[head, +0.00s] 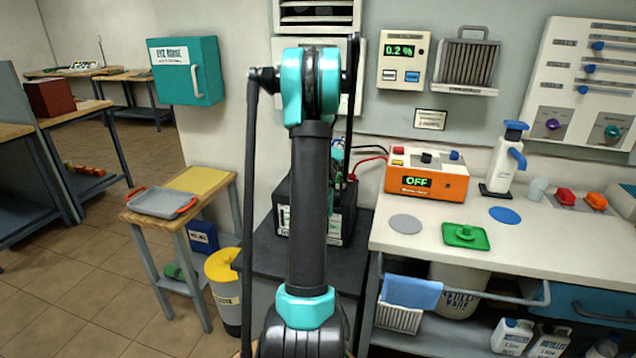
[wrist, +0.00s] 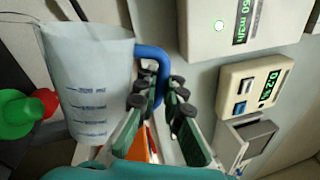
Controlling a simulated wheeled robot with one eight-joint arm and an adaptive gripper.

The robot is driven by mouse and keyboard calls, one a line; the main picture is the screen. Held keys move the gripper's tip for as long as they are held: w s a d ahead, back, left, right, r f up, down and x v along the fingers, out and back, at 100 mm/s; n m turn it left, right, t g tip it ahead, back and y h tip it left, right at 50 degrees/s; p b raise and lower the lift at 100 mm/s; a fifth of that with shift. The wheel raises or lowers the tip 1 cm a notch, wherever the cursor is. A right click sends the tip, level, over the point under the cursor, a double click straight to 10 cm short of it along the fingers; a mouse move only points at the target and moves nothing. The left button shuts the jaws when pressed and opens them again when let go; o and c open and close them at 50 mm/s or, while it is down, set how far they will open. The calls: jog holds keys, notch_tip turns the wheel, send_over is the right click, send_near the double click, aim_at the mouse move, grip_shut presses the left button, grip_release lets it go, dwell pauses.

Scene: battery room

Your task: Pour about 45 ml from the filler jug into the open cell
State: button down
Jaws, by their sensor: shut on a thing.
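In the wrist view my gripper (wrist: 157,105) is shut on the blue handle (wrist: 150,55) of the filler jug (wrist: 92,80). The jug is pale and translucent with blue level marks. Judged against the wall meter, it is tipped far over, handle side up and spout side down. I cannot make out its liquid level or any stream. In the head view my arm hides the gripper and jug. The black battery (head: 348,215) stands behind my arm on a dark stand. The open cell is not clearly visible. Green (wrist: 18,118) and red (wrist: 46,102) parts show below the jug's spout side.
An orange charger (head: 427,178) reading OFF stands right of the battery, with red and black leads. The bench also holds a white dispenser (head: 503,165) and a green tray (head: 466,236). A wall meter (head: 404,60) reads 0.2 %. A small table (head: 180,215) stands left.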

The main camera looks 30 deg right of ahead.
aim_at(350, 147)
jog(key=shift+w+a+f+n, duration=0.1)
jog(key=shift+w+a+n, duration=0.05)
jog(key=shift+n, duration=0.35)
dwell(0.8)
jog(key=shift+s+m, duration=0.2)
jog(key=shift+m, duration=0.2)
jog(key=m, duration=0.1)
jog(key=s+d+m, duration=0.1)
jog(key=m, duration=0.1)
jog(key=m+g, duration=0.1)
jog(key=m, duration=0.1)
jog(key=shift+s+d, duration=0.4)
jog(key=shift+s+d+f+m, duration=0.2)
jog(key=shift+f+m, duration=0.25)
jog(key=shift+m, duration=0.35)
jog(key=shift+g+h, duration=0.3)
jog(key=shift+g, duration=0.1)
jog(key=shift+s+m, duration=0.1)
jog(key=shift+m, duration=0.3)
jog(key=shift+s+d+m, duration=0.4)
jog(key=shift+m, duration=0.4)
jog(key=shift+s+d+f+m+g+y+b, duration=0.2)
jog(key=shift+s+d+f+m+b, duration=0.3)
jog(key=shift+m, duration=0.65)
jog(key=shift+s+d+f+m+g+y+b, duration=0.2)
jog(key=shift+s+d+f+m, duration=0.2)
jog(key=shift+f+m, duration=0.55)
jog(key=shift+s+d+f+m+g+y+b, duration=0.15)
jog(key=shift+s+d+f+m+b, duration=0.25)
jog(key=shift+m, duration=0.9)
